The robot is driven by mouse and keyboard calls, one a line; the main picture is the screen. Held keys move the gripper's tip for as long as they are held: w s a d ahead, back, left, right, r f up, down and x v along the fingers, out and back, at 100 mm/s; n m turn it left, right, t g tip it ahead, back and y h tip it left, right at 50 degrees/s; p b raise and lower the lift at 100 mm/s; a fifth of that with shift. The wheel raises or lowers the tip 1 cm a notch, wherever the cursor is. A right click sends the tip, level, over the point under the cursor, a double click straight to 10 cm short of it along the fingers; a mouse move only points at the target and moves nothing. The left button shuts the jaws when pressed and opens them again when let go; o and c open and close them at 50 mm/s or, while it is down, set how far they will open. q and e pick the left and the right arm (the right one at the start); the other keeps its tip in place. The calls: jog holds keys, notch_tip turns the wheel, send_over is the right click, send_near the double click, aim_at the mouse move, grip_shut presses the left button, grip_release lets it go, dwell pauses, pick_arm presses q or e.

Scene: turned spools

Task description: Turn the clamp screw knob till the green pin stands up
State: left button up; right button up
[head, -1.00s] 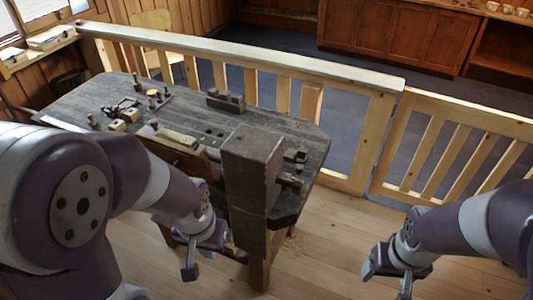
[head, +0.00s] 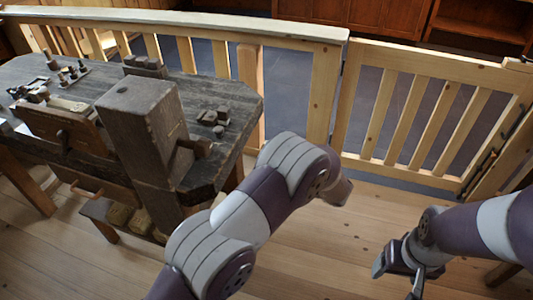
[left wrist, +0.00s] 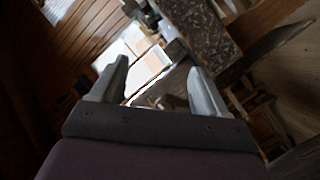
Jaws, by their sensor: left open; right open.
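A tall dark wooden block (head: 140,120) stands at the front edge of the workbench (head: 225,95). A small brown part (head: 197,148) sticks out on its right side; I cannot tell whether it is the clamp screw knob. I cannot make out a green pin. My left arm reaches past the bench's right end in the head view, with its gripper hidden. In the left wrist view my left gripper (left wrist: 158,88) is open, with nothing visibly held. My right gripper (head: 398,277) is open and empty over the floor at lower right, well away from the bench.
Small wooden pieces (head: 212,120) lie on the bench right of the block, and several small items stand at its far left. A pale wooden railing (head: 310,95) runs behind, with a slatted gate (head: 425,120) at right. The plank floor between is clear.

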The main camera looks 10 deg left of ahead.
aim_at(209, 149)
pick_arm(q)
jog(key=s+a+r+n+g+y, duration=0.3)
jog(key=s+r+n+g+y, duration=0.1)
jog(key=s+r+n+g, duration=0.2)
jog(key=a, duration=0.3)
jog(key=a+p, duration=0.1)
jog(key=a, duration=0.3)
jog(key=a+p, duration=0.1)
jog(key=a, duration=0.3)
jog(key=shift+w+a+r, duration=0.15)
jog(key=shift+w+r, duration=0.05)
jog(key=shift+w, duration=0.1)
jog(key=shift+w+a, duration=0.1)
jog(key=shift+a, duration=0.2)
pick_arm(e)
notch_tip(209, 149, up, 3)
pick_arm(q)
jog(key=shift+f, duration=0.1)
jog(key=c, duration=1)
